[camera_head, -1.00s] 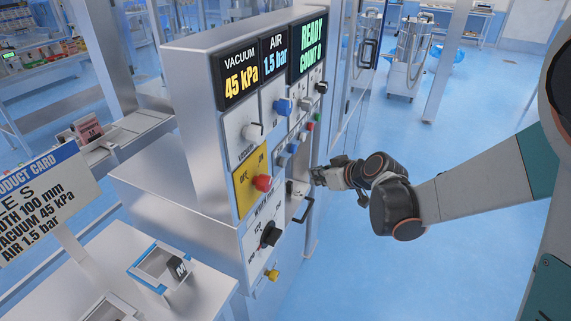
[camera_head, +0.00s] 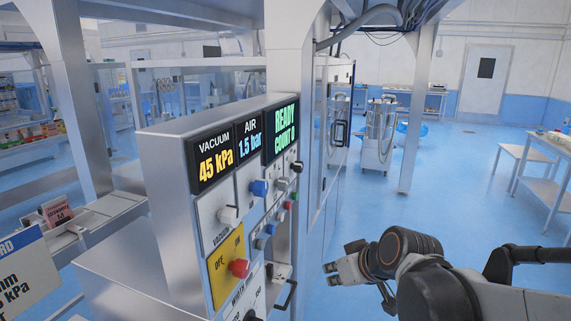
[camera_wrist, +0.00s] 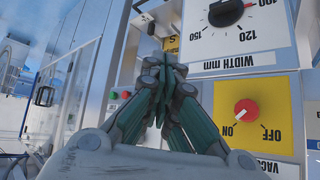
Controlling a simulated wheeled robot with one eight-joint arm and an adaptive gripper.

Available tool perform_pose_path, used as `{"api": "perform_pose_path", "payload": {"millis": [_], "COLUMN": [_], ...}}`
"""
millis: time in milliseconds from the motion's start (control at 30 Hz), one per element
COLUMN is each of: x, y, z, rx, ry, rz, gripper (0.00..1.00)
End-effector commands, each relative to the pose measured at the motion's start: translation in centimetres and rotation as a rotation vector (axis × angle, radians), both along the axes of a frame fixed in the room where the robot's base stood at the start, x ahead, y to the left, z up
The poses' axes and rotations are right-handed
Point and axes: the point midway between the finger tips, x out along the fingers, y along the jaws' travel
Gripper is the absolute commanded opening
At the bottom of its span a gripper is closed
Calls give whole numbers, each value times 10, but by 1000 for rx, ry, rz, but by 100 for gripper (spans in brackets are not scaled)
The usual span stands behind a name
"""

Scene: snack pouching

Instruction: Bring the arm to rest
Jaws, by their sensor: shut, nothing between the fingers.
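My gripper (camera_head: 338,268) is in the head view at the lower middle, to the right of the machine's control panel and apart from it, over the blue floor. In the wrist view my gripper (camera_wrist: 163,65) has its fingers drawn together at the tips with nothing between them. The control panel (camera_head: 222,205) carries displays reading vacuum 45 kPa, air 1.5 bar and "READY COUNT 0". Its red knob (camera_head: 239,268) sits on a yellow plate marked OFF and ON. The wrist view shows the red knob (camera_wrist: 247,110) and the black width knob (camera_wrist: 228,10), upside down.
A product card (camera_head: 25,275) stands at the lower left. A metal post (camera_head: 417,110) and a wheeled steel vessel (camera_head: 378,135) stand behind. White tables (camera_head: 545,150) are at the right. Open blue floor (camera_head: 460,200) lies right of the machine.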

Motion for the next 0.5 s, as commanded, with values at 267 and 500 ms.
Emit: {"api": "perform_pose_path", "payload": {"millis": [267,500], "x": [-75,-134], "y": [-40,-71], "z": [0,-11], "rx": [-31,-55], "ry": [68,110], "rz": [-162,-306], "gripper": [0,0]}}
